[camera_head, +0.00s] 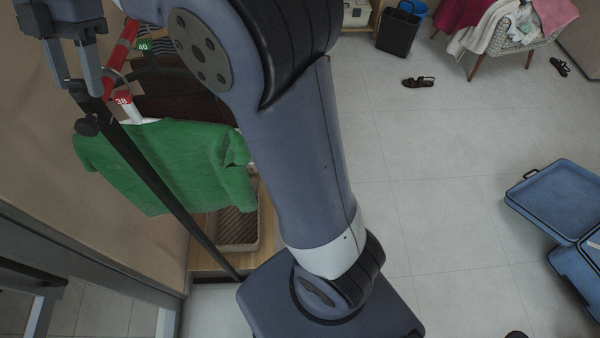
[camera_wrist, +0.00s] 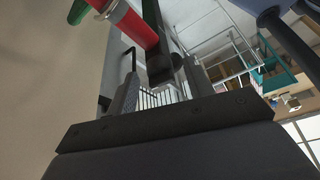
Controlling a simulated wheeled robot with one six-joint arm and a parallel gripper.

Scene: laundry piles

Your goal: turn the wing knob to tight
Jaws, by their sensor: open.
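A small dark knob (camera_head: 87,126), which looks like the wing knob, sits on the side of a slanting black post (camera_head: 150,175) at the left of the head view. Whether its wings point to tight cannot be read. In the wrist view a black clamp-like block (camera_wrist: 160,70) on the post shows between the fingers. My gripper (camera_head: 77,88) is at the upper left of the head view, just above the knob, with its two fingers apart. In the wrist view my gripper (camera_wrist: 158,88) is open and empty, its fingers either side of the block. Contact cannot be told.
A red rail (camera_head: 121,45) with size tags meets the post. A green sweater (camera_head: 165,165) and dark clothes hang by the wall. A woven basket (camera_head: 238,229) stands below. A blue suitcase (camera_head: 555,198) lies open at the right.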

